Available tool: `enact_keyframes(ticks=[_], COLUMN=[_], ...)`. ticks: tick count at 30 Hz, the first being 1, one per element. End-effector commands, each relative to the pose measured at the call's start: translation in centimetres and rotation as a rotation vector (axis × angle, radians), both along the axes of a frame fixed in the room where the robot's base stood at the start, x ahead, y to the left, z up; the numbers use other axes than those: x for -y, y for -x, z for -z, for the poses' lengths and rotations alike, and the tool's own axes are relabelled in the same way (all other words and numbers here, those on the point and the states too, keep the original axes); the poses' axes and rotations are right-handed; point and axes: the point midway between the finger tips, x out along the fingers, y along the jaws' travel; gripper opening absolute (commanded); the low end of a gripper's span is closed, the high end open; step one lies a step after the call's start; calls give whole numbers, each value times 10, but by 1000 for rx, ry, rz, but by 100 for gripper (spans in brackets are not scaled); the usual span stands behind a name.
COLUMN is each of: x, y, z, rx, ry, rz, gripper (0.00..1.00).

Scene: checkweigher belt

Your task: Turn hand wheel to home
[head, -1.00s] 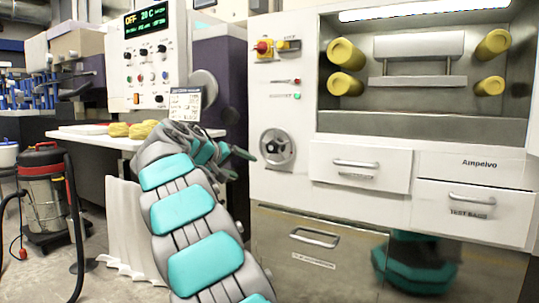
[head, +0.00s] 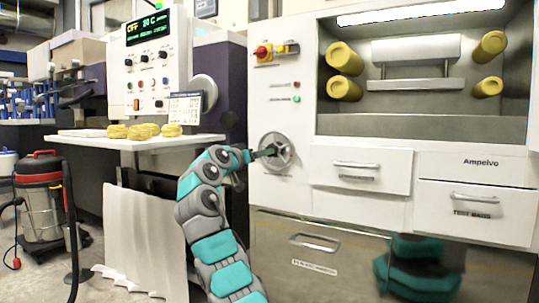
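The hand wheel (head: 283,141) is a round grey metal disc on the white machine front, left of the upper drawer. My gripper (head: 266,153) is at the left part of the wheel, with its dark fingers over the wheel's face. My grey and teal arm reaches up to it from below. The fingers are small here, and I cannot tell whether they are shut on the wheel or its handle, or only near it. The wheel's handle is not clearly visible.
The white machine has an upper drawer (head: 359,169), a lower right drawer (head: 473,208) and a red-yellow switch (head: 263,52). At left stand a bench (head: 90,139) with yellow rounds, a control panel (head: 151,75) and a vacuum cleaner (head: 41,205).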

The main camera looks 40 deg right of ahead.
Motion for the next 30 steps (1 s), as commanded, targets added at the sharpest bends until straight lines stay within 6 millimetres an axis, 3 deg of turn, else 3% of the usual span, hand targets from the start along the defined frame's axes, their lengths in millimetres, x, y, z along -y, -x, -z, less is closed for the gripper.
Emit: enact_keyframes(ticks=[15, 30], x=[59, 70], y=[-24, -29], z=[-1, 1], rx=[-3, -1], ry=[0, -1], rz=[2, 0], gripper=[86, 86])
